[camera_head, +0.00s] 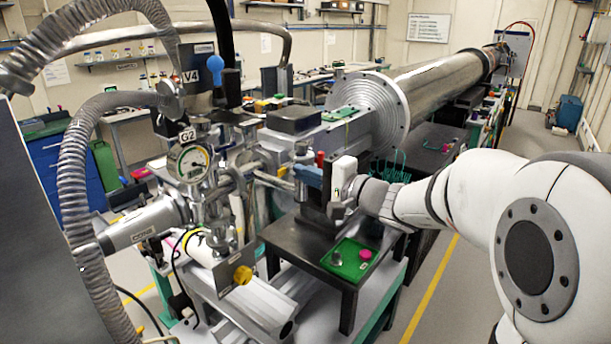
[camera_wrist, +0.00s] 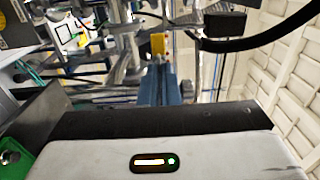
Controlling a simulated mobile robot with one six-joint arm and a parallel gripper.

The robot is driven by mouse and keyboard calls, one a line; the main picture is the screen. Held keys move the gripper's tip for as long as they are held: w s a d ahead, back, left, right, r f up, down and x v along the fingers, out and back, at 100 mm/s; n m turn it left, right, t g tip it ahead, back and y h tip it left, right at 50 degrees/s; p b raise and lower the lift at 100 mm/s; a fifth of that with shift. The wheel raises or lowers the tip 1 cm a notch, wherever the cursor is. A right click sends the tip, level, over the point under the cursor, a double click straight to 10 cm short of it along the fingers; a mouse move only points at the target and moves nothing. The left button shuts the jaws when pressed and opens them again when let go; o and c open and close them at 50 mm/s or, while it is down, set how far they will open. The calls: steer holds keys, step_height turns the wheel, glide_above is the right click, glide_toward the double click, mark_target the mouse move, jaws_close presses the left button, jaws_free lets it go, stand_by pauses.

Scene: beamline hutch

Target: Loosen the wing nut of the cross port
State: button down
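The metal cross (camera_head: 212,205) stands left of centre in the head view, under the gauge marked G2. Several clamps and fittings sit around it, and I cannot make out the wing nut for certain among them. My gripper (camera_head: 300,174) is right of the cross and apart from it, with its blue fingers pointing left towards the metalwork. In the wrist view the blue fingers (camera_wrist: 160,86) look close together at the middle, with no held thing visible. Whether a gap lies between them is unclear. A yellow part (camera_wrist: 158,45) shows beyond the fingertips.
A round pressure gauge (camera_head: 193,163) sits above the cross. A small dark table (camera_head: 300,245) with a green plate (camera_head: 352,258) stands below my gripper. Ribbed hoses (camera_head: 75,190) hang at left.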

steer(key=shift+f+n+b, duration=0.3)
steer(key=shift+b, duration=0.65)
steer(key=n+b, duration=1.6)
steer(key=b, duration=1.8)
steer(key=shift+r, duration=0.3)
steer(key=c, duration=1.6)
jaws_free()
steer(key=shift+c, duration=0.2)
